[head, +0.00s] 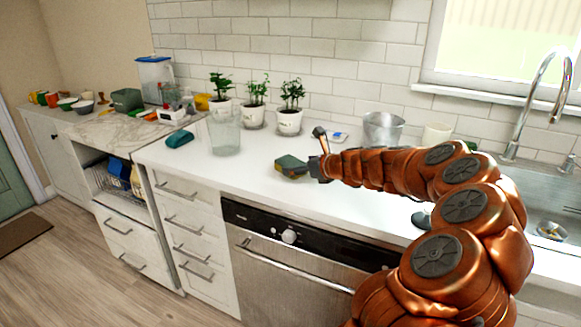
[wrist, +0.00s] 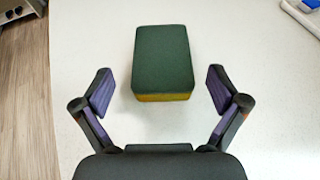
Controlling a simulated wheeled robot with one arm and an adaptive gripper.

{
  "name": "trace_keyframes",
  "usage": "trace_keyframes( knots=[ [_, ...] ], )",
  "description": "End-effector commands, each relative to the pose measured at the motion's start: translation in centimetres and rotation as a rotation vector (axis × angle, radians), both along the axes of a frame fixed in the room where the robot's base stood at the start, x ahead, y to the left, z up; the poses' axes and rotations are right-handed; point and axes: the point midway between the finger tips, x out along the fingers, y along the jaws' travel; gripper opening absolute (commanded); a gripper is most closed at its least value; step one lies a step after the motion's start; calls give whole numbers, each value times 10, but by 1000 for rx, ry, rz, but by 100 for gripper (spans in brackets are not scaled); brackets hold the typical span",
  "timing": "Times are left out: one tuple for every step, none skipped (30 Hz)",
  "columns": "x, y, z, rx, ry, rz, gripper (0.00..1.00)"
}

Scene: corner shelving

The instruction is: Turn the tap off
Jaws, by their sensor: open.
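The tap (head: 541,85) is a tall curved chrome spout at the right of the head view, over the steel sink (head: 515,182). A small upright piece that may be its lever (head: 569,163) stands to its right. I cannot tell whether water runs. My gripper (head: 318,160) is well left of the tap, over the counter; my arm covers part of the space between. In the wrist view my gripper (wrist: 160,88) is open and empty, its fingers on either side of a green and yellow sponge (wrist: 164,62) without touching it. The sponge also shows in the head view (head: 290,164).
A metal pot (head: 383,130) and a cream cup (head: 436,134) stand behind my arm. Several potted plants (head: 290,121) line the wall, with a glass container (head: 224,135) in front. The counter (head: 240,178) left of the sponge is mostly clear.

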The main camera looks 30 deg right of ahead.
Motion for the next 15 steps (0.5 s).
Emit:
trace_keyframes(
  knots=[
    [3,1,-1,0,1,2,97],
    [5,2,-2,0,1,2,97],
    [8,2,-3,0,1,3,97],
    [11,2,-4,0,2,3,97],
    [15,3,-6,-1,2,4,97],
    [19,2,-7,-1,3,4,97],
    [23,2,-8,-2,3,3,97],
    [26,2,-9,-2,3,3,97],
    [30,2,-11,-2,3,2,97],
    [34,3,-12,-2,3,3,97],
    [36,4,-13,-1,2,4,97],
    [39,4,-14,-1,2,4,97],
    [42,5,-15,-1,2,4,97],
    [44,5,-16,0,1,4,97],
    [45,6,-16,-1,1,4,97]
  ],
)
